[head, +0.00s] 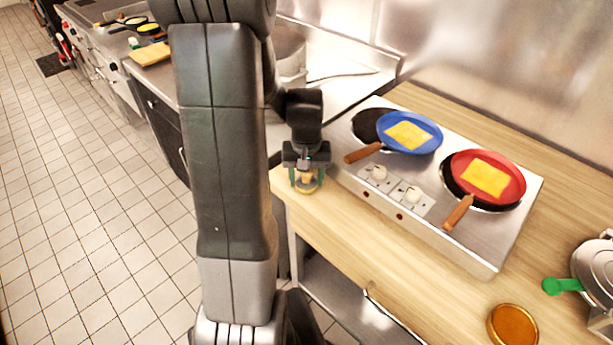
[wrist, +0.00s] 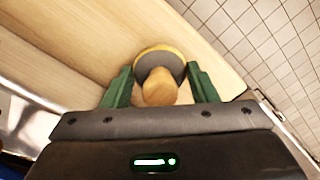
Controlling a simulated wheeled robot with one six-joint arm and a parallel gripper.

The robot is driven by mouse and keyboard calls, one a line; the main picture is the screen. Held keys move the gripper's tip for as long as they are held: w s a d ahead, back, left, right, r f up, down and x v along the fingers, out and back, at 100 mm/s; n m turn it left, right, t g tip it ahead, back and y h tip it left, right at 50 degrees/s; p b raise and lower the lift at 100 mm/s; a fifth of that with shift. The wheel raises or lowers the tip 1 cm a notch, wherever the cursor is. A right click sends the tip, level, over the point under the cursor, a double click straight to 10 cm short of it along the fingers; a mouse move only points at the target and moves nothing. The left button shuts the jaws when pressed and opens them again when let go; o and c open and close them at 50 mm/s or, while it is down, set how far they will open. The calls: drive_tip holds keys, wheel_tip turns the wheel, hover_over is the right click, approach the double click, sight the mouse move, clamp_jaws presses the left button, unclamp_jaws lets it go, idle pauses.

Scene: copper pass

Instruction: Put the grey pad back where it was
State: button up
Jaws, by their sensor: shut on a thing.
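The grey pad (wrist: 146,62) is a round grey disc with a yellow rim and a light wooden knob (wrist: 158,88). My gripper (wrist: 160,72) is shut on it, with one green finger on each side. In the head view, my gripper (head: 306,176) points down at the near left corner of the wooden counter, with the pad's yellow edge (head: 306,189) showing below the fingers. I cannot tell whether the pad touches the counter or hangs just above it.
The wooden counter (head: 424,279) bears a steel hob (head: 455,240) with a blue pan (head: 428,147) and a red pan (head: 512,187), each holding a yellow slice. An amber round dish (head: 513,325) and a green-handled metal item (head: 563,286) stand at the right. The tiled floor is left.

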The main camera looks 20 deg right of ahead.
drive_tip(key=shift+f, duration=0.15)
drive_tip(key=o, duration=0.9)
wheel_tip(320, 180, up, 12)
drive_tip(key=shift+r, duration=0.2)
